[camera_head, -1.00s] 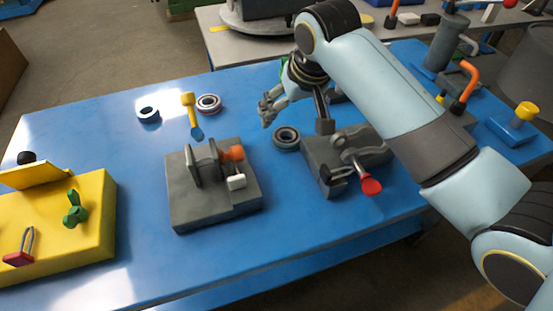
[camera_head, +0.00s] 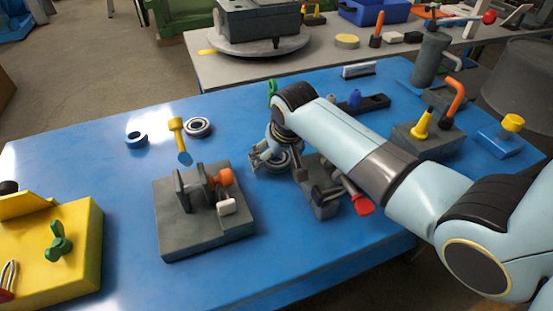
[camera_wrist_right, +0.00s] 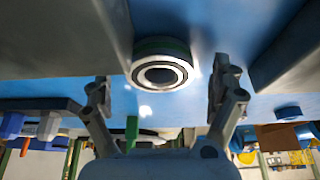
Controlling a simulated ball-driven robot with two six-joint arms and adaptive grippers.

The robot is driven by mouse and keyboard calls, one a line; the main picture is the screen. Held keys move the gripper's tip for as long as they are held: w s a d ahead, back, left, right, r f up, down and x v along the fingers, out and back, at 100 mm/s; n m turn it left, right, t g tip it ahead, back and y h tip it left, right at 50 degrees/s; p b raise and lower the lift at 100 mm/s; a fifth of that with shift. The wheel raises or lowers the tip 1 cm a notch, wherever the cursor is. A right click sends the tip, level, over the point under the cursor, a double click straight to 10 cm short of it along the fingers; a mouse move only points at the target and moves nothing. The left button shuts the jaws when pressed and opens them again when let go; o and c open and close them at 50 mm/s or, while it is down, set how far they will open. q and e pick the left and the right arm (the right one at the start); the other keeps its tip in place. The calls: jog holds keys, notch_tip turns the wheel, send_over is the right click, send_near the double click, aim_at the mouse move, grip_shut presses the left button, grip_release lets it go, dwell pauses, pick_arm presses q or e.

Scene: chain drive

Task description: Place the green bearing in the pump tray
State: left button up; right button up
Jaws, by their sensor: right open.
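The green bearing (camera_wrist_right: 160,66) has a green outer rim, a pale ring and a dark bore in the right wrist view. It lies flat on the blue table, and in the head view the bearing (camera_head: 283,161) is partly covered by my right gripper (camera_head: 264,158). My right gripper (camera_wrist_right: 161,96) is open, with its fingers apart on either side of the bearing in the right wrist view; I cannot tell whether they touch it. I cannot tell for sure which thing is the pump tray. My left gripper is out of view.
A grey fixture (camera_head: 205,235) stands left of the gripper, and another grey block (camera_head: 322,206) with a red-tipped lever is close on its right. Two other rings, blue (camera_head: 136,139) and reddish (camera_head: 198,128), lie at left. A dark tray (camera_head: 375,103) is behind the arm.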

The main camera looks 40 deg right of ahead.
jog(key=c, duration=1.6)
jog(key=shift+c, duration=0.7)
jog(key=shift+r, duration=0.1)
jog(key=shift+r, duration=0.1)
